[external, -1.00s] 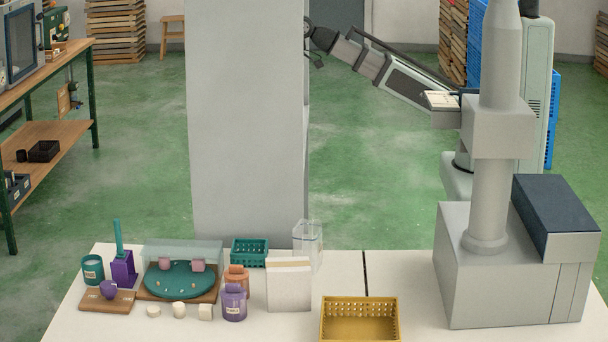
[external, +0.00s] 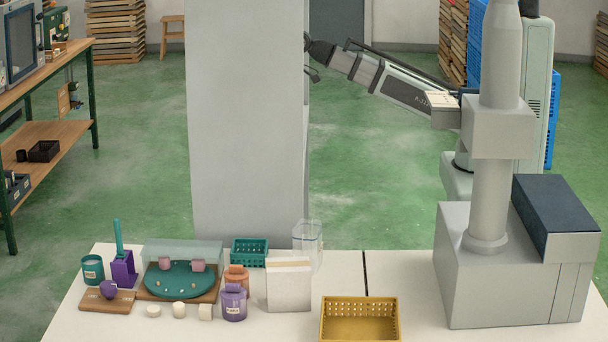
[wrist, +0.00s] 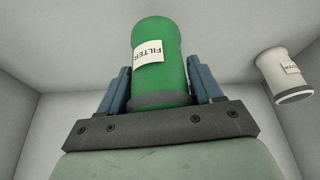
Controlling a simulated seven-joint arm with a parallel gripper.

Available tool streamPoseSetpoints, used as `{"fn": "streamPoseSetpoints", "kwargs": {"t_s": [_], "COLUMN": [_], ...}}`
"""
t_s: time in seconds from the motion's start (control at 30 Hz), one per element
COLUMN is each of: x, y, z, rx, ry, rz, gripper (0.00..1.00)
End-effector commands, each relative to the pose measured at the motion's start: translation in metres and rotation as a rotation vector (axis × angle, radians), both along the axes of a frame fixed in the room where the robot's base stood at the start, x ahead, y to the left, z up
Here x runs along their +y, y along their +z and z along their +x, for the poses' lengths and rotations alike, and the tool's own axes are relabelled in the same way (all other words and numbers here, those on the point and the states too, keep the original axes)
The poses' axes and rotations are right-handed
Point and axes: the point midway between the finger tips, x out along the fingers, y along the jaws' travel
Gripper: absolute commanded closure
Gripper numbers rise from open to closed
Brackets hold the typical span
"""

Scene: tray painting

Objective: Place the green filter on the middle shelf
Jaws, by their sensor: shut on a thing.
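The green filter (wrist: 158,48) has a white label reading FILTER and a dark grey band at its near end. My gripper (wrist: 157,78) is shut on it, with a blue finger on each side, in the wrist view. Pale grey walls or panels surround it there; I cannot tell which shelf level this is. In the external view my arm reaches left to the tall grey cabinet (external: 246,120), which hides the filter and my fingers.
A white filter (wrist: 286,75) with a label is to the right of the green one in the wrist view, apart from it. The white table (external: 350,275) below carries a yellow basket (external: 360,322), a teal basket (external: 250,251) and several jars and blocks.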

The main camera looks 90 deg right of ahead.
Motion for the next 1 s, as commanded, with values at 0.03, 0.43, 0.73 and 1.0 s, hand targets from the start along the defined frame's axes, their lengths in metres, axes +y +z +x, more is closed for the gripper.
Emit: {"fn": "streamPoseSetpoints", "kwargs": {"t_s": [0.03, 0.43, 0.73, 1.0], "x": [0.000, 0.000, 0.000, 0.000], "y": [-0.003, -0.036, -0.037, -0.038], "z": [0.000, 0.000, 0.000, 0.000], "rx": [0.000, 0.000, 0.000, 0.000], "ry": [0.000, 0.001, 0.000, 0.000], "rz": [0.000, 0.000, 0.000, 0.000], "gripper": [0.70, 0.70, 0.70, 0.15]}}
